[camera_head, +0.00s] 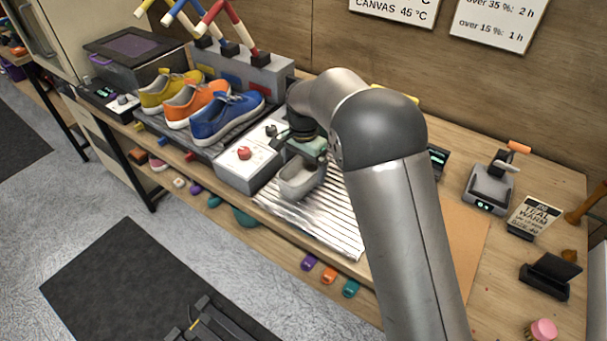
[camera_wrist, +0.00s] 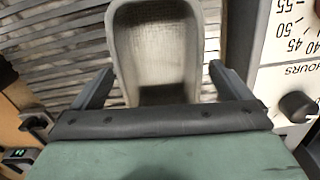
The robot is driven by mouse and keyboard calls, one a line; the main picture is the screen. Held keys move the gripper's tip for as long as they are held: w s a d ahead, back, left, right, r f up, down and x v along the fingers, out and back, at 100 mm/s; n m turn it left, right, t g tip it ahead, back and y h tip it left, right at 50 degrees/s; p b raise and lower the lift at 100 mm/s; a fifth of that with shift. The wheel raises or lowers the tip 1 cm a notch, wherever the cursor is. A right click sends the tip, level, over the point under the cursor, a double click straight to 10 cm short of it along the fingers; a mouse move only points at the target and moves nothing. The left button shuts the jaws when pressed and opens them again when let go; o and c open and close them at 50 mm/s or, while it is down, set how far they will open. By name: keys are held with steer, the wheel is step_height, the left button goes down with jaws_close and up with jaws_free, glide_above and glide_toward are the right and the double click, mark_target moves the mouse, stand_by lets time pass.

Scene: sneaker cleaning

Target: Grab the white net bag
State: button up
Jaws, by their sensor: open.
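The white net bag (camera_head: 299,180) is a pale, rounded, open-topped shape at the left end of the ridged metal rack (camera_head: 335,231). In the wrist view the bag (camera_wrist: 157,50) shows a light rim and a woven-looking inside. My gripper (camera_head: 305,163) is over the bag, its body partly hiding the bag's far side. In the wrist view my gripper (camera_wrist: 161,72) is open, with one dark finger on each side of the bag's near end. I cannot tell whether the fingers touch it.
A white control box with a red knob (camera_head: 244,153) stands close on the left, its dial face and dark knob (camera_wrist: 297,106) near one finger. Yellow, orange and blue sneakers (camera_head: 229,118) stand further left. A small scale-like device (camera_head: 489,189) and a sign (camera_head: 534,214) are at right.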

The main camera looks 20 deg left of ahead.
steer(key=shift+f, duration=0.4)
steer(key=c, duration=1.1)
steer(key=shift+r, duration=0.15)
